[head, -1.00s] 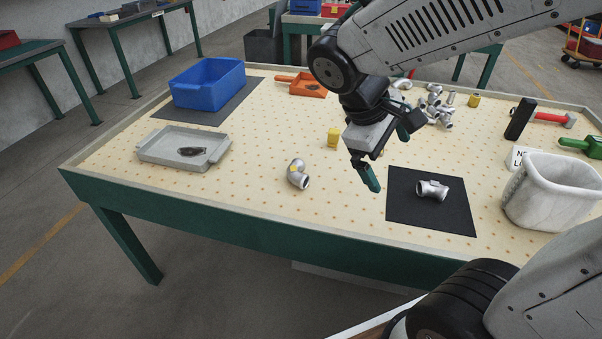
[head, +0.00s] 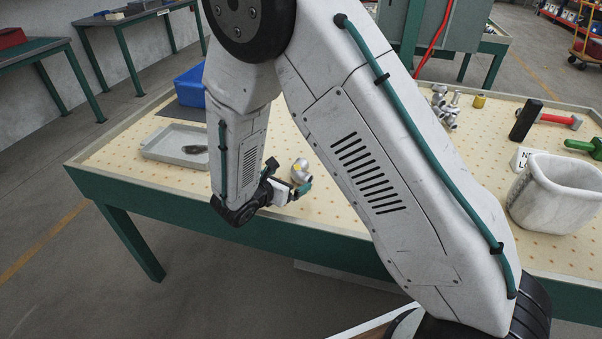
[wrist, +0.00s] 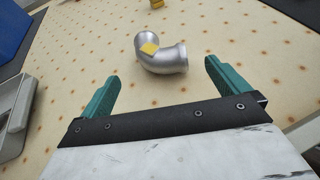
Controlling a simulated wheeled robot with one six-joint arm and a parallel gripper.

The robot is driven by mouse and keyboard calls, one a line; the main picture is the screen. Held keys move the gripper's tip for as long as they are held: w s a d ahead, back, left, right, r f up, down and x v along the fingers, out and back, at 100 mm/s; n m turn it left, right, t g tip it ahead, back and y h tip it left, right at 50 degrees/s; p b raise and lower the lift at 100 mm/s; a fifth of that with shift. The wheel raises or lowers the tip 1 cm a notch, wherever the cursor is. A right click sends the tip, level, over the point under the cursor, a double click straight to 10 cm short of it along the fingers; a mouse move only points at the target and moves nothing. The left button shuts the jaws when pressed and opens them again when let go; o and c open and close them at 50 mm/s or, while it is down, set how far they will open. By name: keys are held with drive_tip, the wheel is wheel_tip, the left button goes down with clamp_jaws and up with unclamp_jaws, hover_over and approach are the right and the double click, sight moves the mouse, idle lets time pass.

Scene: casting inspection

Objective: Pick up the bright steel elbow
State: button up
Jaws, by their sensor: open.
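The bright steel elbow (wrist: 164,58) lies on the pegboard-like tabletop with a yellow patch on its side. In the wrist view it is just beyond the fingertips, roughly between their lines. In the head view the elbow (head: 301,169) shows just past my gripper (head: 287,184), partly screened by it. In the wrist view my gripper (wrist: 160,75) is open and empty, with its two green fingers apart on either side. No contact with the elbow shows.
A grey tray (head: 172,146) stands left of my arm, with a dark piece in it. A blue bin (head: 190,86) is partly hidden behind my arm. At right are a white bin (head: 560,195), a hammer (head: 560,119) and several fittings (head: 445,108). Bare tabletop surrounds the elbow.

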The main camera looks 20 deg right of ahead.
sight(296, 174)
drive_tip(key=x, duration=0.7)
drive_tip(key=shift+w, duration=0.15)
drive_tip(key=c, duration=1.4)
drive_tip(key=shift+r, duration=0.1)
